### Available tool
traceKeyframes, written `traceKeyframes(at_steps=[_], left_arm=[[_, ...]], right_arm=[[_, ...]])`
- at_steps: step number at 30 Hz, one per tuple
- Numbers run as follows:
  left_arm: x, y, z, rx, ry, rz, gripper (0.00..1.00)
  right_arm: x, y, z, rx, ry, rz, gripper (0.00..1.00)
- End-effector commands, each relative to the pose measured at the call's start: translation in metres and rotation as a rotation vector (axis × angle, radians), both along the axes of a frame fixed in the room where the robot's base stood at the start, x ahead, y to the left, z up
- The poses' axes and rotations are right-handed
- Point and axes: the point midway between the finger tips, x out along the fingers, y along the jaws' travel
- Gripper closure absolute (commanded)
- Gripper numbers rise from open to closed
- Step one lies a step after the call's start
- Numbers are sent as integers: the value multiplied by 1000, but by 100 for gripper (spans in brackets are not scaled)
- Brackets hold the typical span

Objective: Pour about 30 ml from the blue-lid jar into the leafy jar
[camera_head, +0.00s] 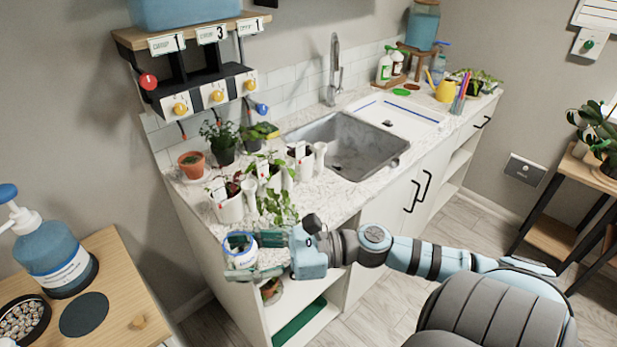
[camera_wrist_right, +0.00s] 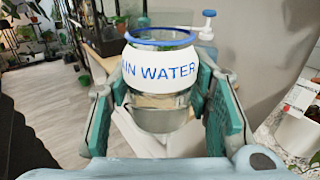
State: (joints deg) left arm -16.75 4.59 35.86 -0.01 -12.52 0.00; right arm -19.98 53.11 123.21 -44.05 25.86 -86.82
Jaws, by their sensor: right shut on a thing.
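My right gripper (camera_head: 241,256) is shut on a clear jar (camera_head: 240,260) with a blue ring at its top and a white band. In the right wrist view the band of the jar (camera_wrist_right: 160,72) reads "...IN WATER", and the jar looks roughly upright between the two fingers. Clear liquid seems to show in its lower part. In the head view it is held out past the counter's front left corner. Leafy green stems (camera_head: 277,205) stand at the counter's front edge, close behind my right gripper; I cannot make out their jar clearly. My left gripper is out of view.
White planters (camera_head: 228,207) with labels, a terracotta pot (camera_head: 191,165) and dark pots crowd the counter's left end. The sink (camera_head: 345,145) lies right of them. A side table (camera_head: 120,290) with a blue pump bottle (camera_head: 55,255) stands at left.

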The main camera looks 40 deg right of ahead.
Motion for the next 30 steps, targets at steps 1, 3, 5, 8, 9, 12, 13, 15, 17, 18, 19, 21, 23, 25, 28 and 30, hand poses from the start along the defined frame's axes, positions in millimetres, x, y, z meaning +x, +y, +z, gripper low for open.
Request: traceKeyframes(at_steps=[1, 3, 5, 8, 9, 12, 13, 15, 17, 18, 19, 21, 23, 25, 28, 30], left_arm=[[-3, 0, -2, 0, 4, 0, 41], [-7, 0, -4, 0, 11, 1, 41], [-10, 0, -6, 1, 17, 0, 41], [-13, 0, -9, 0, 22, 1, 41], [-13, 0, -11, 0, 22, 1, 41], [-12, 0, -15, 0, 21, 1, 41], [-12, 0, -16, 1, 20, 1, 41], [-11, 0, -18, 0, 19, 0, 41], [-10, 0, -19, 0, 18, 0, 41], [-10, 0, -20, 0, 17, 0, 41], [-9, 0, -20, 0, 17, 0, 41], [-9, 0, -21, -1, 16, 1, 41], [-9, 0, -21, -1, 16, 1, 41], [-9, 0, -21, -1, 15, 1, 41], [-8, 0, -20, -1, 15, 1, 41], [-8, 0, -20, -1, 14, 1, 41]], right_arm=[[7, -5, -4, 3, -1, -29, 94], [20, -14, -12, 4, -1, -87, 94], [33, -24, -22, 5, -1, -151, 94], [56, -43, -42, 6, -1, -271, 94], [64, -51, -52, 8, 1, -321, 94], [85, -65, -80, 9, 3, -443, 94], [91, -69, -89, 9, 3, -478, 94], [102, -73, -109, 8, 4, -545, 94], [109, -74, -124, 7, 5, -591, 94], [113, -74, -132, 7, 5, -615, 94], [115, -74, -138, 6, 5, -628, 94], [119, -73, -146, 3, 3, -649, 94], [121, -72, -150, 0, 1, -659, 94], [121, -72, -151, 0, 0, -664, 94], [121, -72, -151, -1, 0, -665, 94], [121, -72, -151, -1, 0, -664, 94]])
